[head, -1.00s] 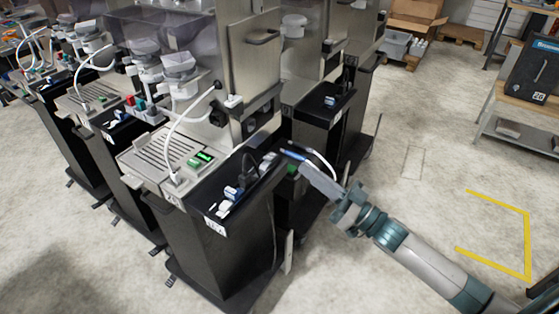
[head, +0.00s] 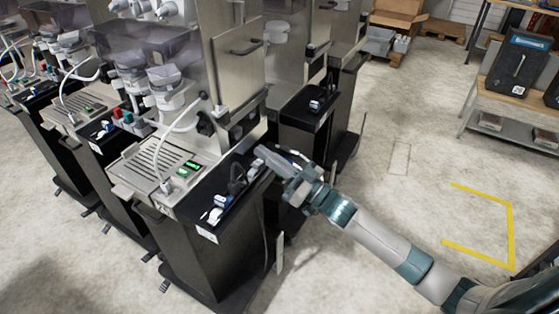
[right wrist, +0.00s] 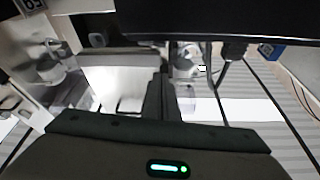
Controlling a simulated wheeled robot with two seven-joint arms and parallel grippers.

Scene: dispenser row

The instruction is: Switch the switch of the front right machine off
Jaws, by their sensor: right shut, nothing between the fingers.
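The front right machine (head: 235,85) is the nearest one, metal-fronted on a black cabinet. A small green-lit display (head: 188,169) sits on its top plate beside a slotted drip tray (head: 150,165). A black side ledge (head: 225,187) carries small blue and white parts (head: 218,206) and a black plug with a cable. I cannot make out which part is the switch. My right gripper (head: 263,156) is shut and empty at the far right end of this ledge; whether it touches anything is unclear. My left gripper is out of view.
Another machine's black ledge (head: 306,105) with a blue and white part stands just behind. More machines line the left. Open floor (head: 400,190) lies to the right, with a yellow floor marking (head: 511,225) and a workbench (head: 510,90).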

